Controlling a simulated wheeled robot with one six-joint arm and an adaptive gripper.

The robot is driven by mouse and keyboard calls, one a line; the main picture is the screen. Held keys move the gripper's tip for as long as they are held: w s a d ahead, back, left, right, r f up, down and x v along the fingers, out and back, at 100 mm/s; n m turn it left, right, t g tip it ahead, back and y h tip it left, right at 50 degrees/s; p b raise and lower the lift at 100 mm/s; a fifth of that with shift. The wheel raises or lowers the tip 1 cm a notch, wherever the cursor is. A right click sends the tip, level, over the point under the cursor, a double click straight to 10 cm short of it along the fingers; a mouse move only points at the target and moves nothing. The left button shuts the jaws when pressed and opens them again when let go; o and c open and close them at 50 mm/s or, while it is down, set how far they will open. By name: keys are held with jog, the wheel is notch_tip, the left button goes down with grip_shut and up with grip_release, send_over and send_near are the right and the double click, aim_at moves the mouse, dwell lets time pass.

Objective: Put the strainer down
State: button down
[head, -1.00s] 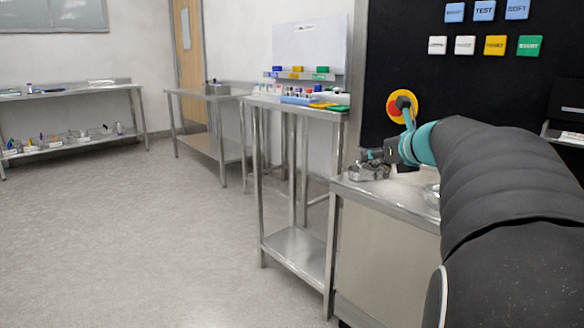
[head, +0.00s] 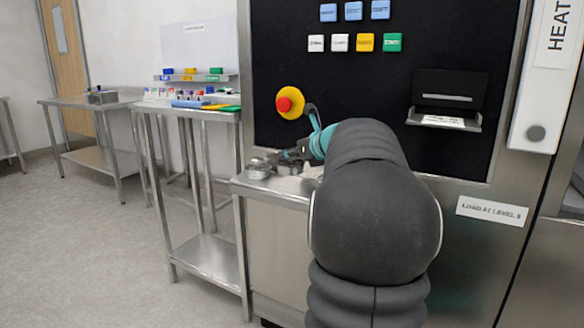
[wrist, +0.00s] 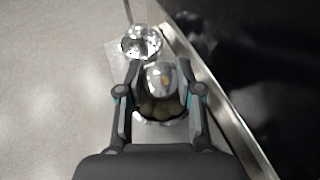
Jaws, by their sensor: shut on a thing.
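In the wrist view my gripper (wrist: 160,95) is shut on a shiny rounded metal thing (wrist: 160,78), which I take to be the strainer. Brownish shapes show in its lower part, and the fingers stand at its two sides. In the head view my gripper (head: 291,155) is low over the steel counter (head: 268,188), close to the counter's left end. The strainer is small and partly hidden there, and I cannot tell whether it touches the counter.
A shiny round vessel (wrist: 142,42) lies just beyond the strainer. The black panel with a red emergency button (head: 290,102) rises behind the counter. A steel table (head: 215,115) with coloured items stands to the left. Open floor (head: 70,240) lies at the left.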

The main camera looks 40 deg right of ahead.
aim_at(295, 164)
jog(key=shift+d+f+b, duration=0.15)
jog(key=shift+f+b, duration=0.2)
jog(key=shift+f, duration=1.35)
jog(key=shift+f, duration=0.25)
jog(key=c, duration=0.7)
grip_release()
jog(key=shift+c, duration=0.2)
jog(key=shift+r, duration=0.1)
jog(key=shift+r, duration=0.2)
jog(key=v, duration=1.1)
jog(key=shift+s, duration=0.4)
